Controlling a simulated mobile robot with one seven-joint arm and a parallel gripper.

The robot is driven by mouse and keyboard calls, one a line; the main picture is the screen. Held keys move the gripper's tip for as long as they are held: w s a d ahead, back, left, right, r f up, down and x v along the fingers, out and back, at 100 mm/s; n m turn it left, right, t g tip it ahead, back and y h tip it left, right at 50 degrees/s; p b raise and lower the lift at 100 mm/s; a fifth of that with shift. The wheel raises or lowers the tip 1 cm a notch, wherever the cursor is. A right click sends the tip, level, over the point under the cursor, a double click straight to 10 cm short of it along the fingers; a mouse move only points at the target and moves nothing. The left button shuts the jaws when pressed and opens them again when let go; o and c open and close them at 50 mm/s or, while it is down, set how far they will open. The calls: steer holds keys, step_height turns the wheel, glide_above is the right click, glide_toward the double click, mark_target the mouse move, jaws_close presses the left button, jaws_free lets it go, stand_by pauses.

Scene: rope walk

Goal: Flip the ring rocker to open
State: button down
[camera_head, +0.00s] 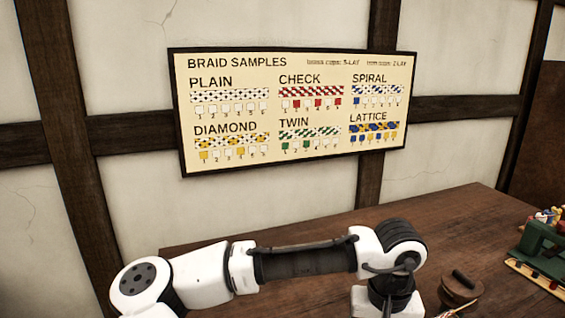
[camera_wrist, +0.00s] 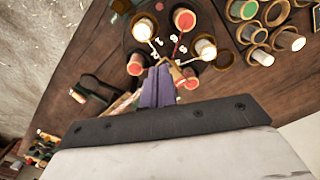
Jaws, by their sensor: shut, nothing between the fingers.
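In the wrist view my gripper (camera_wrist: 162,64) is shut and empty, its purple fingers together. The fingertips are over the near edge of a dark round plate (camera_wrist: 165,45). Several bobbins with red or white tops, such as a red one (camera_wrist: 184,19) and a white one (camera_wrist: 206,47), stand around this plate, with strands running inward. A red-topped bobbin (camera_wrist: 188,80) is just right of the fingers and another (camera_wrist: 135,66) just left. I cannot make out the ring rocker or its position; the fingers may hide it. The head view does not show my gripper.
Several round wooden holders (camera_wrist: 255,32) with coloured tops crowd the right of the wrist view. A dark device (camera_wrist: 95,88) lies left. In the head view, a green stand (camera_head: 545,250) and a wooden spool (camera_head: 458,287) are on the table (camera_head: 450,220), below a braid sample board (camera_head: 290,110).

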steer(key=shift+f+b, duration=0.7)
steer(key=shift+f, duration=0.55)
steer(key=shift+r, duration=0.1)
step_height(320, 180, up, 8)
steer(key=p, duration=0.7)
steer(key=shift+p, duration=0.3)
steer(key=shift+s, duration=0.1)
